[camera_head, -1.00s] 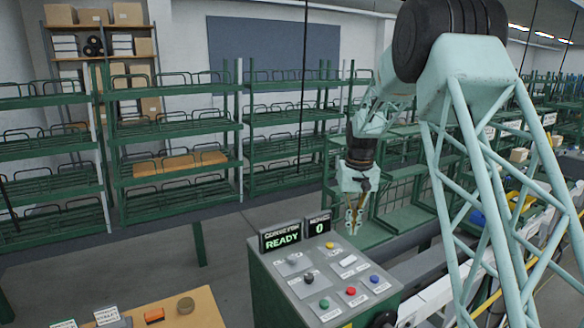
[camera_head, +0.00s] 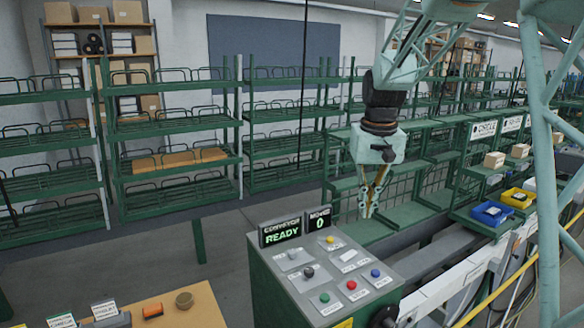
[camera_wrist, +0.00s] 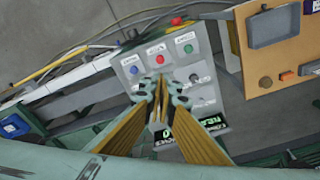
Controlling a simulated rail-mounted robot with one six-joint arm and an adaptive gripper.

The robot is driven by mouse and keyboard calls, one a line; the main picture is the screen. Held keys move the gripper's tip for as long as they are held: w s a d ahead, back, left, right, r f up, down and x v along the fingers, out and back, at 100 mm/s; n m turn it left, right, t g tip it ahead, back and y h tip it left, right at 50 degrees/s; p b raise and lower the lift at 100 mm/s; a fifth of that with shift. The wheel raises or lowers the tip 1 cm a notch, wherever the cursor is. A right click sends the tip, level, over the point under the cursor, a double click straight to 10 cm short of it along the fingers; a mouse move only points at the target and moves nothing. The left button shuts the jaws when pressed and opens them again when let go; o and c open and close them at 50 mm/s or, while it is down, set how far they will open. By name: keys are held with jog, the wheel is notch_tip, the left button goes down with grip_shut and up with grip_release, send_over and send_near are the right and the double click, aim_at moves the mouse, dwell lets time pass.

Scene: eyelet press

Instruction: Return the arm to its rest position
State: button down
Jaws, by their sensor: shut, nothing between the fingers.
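My gripper (camera_head: 369,208) hangs pointing down in the head view, behind and to the right of the control panel (camera_head: 330,279). Its fingertips are together and hold nothing. In the wrist view the two yellow-brown fingers of my gripper (camera_wrist: 160,97) meet over the picture of the panel (camera_wrist: 187,73), apart from it. The panel has green, red and blue buttons, and its displays read READY and 0.
A wooden table (camera_head: 200,308) stands at the lower left. Green shelf racks (camera_head: 180,130) line the back. On the right are a conveyor, a blue bin (camera_head: 492,213), a yellow bin (camera_head: 518,198) and several small boxes. Grey floor is open between the racks and the panel.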

jog(key=s+r+t+b, duration=0.1)
jog(key=s+r+b, duration=0.15)
jog(key=s, duration=0.95)
jog(key=s+r+b, duration=0.1)
jog(key=s+r, duration=0.3)
jog(key=s, duration=0.7)
jog(key=s+f+b, duration=0.2)
jog(key=s+f, duration=0.1)
jog(key=s, duration=1)
jog(key=s+f+t+b, duration=0.1)
jog(key=s+f, duration=0.3)
jog(key=s, duration=0.8)
jog(key=shift+s+t+b, duration=0.3)
jog(key=shift+s+b, duration=0.1)
jog(key=shift+b, duration=0.35)
